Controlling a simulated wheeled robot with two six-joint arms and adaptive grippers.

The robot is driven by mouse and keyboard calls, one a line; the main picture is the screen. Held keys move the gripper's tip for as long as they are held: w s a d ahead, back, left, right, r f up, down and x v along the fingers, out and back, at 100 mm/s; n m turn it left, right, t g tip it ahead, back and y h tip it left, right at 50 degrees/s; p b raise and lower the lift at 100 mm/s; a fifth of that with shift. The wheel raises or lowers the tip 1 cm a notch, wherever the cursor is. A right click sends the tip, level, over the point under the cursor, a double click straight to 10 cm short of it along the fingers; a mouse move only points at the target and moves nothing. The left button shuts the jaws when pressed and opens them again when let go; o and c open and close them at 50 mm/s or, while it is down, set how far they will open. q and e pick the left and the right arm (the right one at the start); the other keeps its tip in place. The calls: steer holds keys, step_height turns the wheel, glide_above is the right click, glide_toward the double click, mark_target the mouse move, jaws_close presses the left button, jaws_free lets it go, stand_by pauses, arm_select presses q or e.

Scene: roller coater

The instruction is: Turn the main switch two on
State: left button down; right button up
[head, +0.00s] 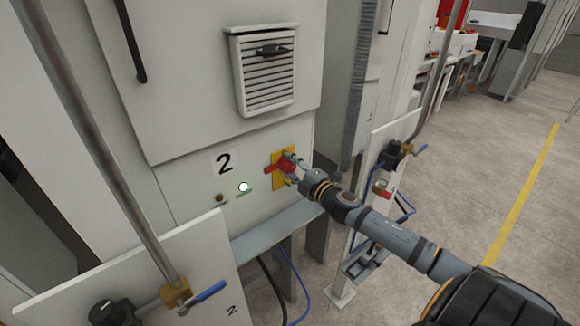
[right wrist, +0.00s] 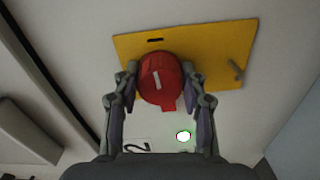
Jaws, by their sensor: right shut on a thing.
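The main switch two is a red rotary knob (head: 274,169) on a yellow plate (head: 278,182), set on the pale cabinet front right of a black "2" label (head: 224,162). In the right wrist view the red knob (right wrist: 160,80) carries a white mark, on the yellow plate (right wrist: 215,45). My right gripper (right wrist: 160,84) is shut on the red knob, one finger on each side. It also shows in the head view (head: 290,169), partly covering the plate. My left gripper is not in view.
A round white lamp (head: 244,187) sits left of the knob. A vented panel (head: 266,70) is above. A vertical pipe with a blue-handled valve (head: 203,297) stands at the lower left. Open floor (head: 480,140) lies at the right.

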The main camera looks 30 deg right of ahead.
steer(key=shift+m, duration=0.5)
steer(key=o, duration=1.2)
steer(key=shift+c, duration=0.2)
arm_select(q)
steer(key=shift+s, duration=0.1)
arm_select(e)
steer(key=shift+r, duration=0.1)
